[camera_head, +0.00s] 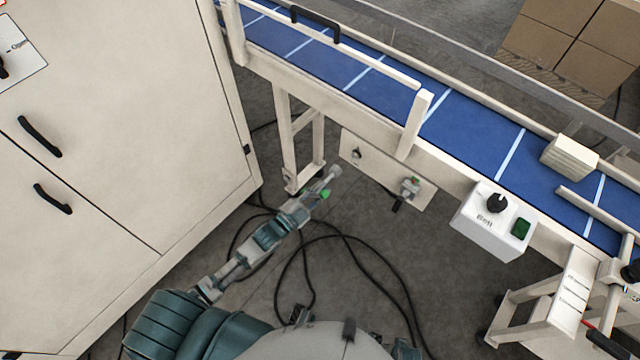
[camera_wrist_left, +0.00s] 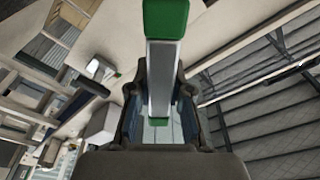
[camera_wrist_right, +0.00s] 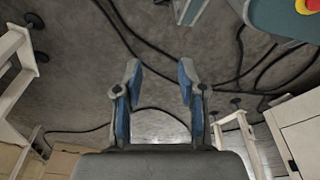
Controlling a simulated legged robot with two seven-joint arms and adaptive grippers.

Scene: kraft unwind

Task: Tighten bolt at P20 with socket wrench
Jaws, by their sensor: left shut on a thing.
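My left gripper (camera_head: 301,208) is shut on the socket wrench (camera_head: 332,177). In the left wrist view the wrench (camera_wrist_left: 164,75) shows a grey shaft and a green end, between the fingers. In the head view, its grey head points up towards a pale plate (camera_head: 372,168) under the conveyor, apart in the picture. The plate carries a small dark bolt-like fitting (camera_head: 356,155) on its left and a grey fitting with a dark handle (camera_head: 410,187) on its right. No P20 label is readable. My right gripper (camera_wrist_right: 160,75) is open and empty above the floor.
A blue conveyor (camera_head: 470,125) with pale rails runs above the plate. A white control box (camera_head: 494,220) hangs on its front. A large pale cabinet (camera_head: 130,110) stands at the left. Black cables (camera_head: 345,238) lie on the grey floor.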

